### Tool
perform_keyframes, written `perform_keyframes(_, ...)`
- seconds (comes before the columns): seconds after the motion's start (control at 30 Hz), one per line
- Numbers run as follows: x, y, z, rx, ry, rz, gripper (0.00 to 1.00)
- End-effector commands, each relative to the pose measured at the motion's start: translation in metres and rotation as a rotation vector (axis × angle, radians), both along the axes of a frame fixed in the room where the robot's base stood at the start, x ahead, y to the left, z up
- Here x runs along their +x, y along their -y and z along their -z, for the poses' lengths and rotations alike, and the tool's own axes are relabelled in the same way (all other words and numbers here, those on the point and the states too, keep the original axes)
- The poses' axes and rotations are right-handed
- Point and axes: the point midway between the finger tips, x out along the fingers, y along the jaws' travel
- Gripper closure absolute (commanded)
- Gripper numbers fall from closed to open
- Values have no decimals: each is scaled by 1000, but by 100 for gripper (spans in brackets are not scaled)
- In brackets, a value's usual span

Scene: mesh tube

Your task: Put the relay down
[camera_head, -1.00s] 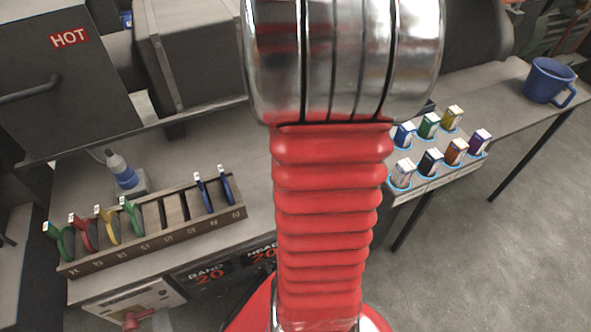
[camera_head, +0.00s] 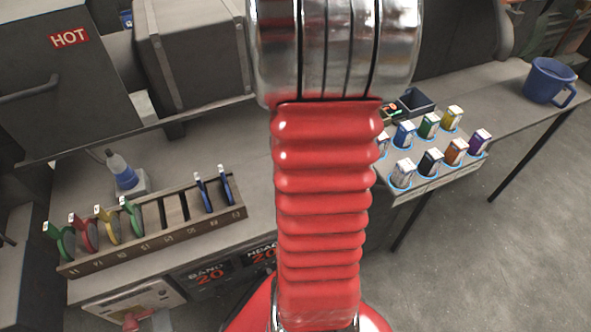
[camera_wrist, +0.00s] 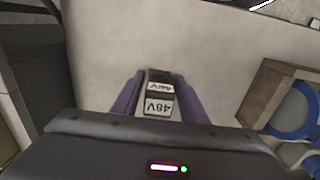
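In the wrist view, my gripper (camera_wrist: 157,105) is shut on a relay (camera_wrist: 159,103), with a purple-grey finger on each side. The relay shows white labels reading 48V. It is above or against a plain beige surface (camera_wrist: 215,40); the gap, if any, cannot be judged. In the head view my red ribbed arm and its metal joint hide the gripper and the relay.
A wooden rack (camera_head: 160,236) with coloured discs stands on the bench at left; its end and a blue disc show in the wrist view (camera_wrist: 262,92). A tray (camera_head: 440,178) of coloured boxes, a dark bin (camera_head: 416,103) and a blue mug (camera_head: 549,82) stand right.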

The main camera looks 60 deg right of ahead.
Motion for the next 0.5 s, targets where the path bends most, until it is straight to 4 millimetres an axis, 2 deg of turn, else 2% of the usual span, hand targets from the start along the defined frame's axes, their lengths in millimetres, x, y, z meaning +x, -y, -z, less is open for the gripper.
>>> perform_keyframes(0.07, 0, 0, 0, 0, 0, 0, 66)
perform_keyframes(0.5, 0, 0, 0, 0, 0, 0, 97)
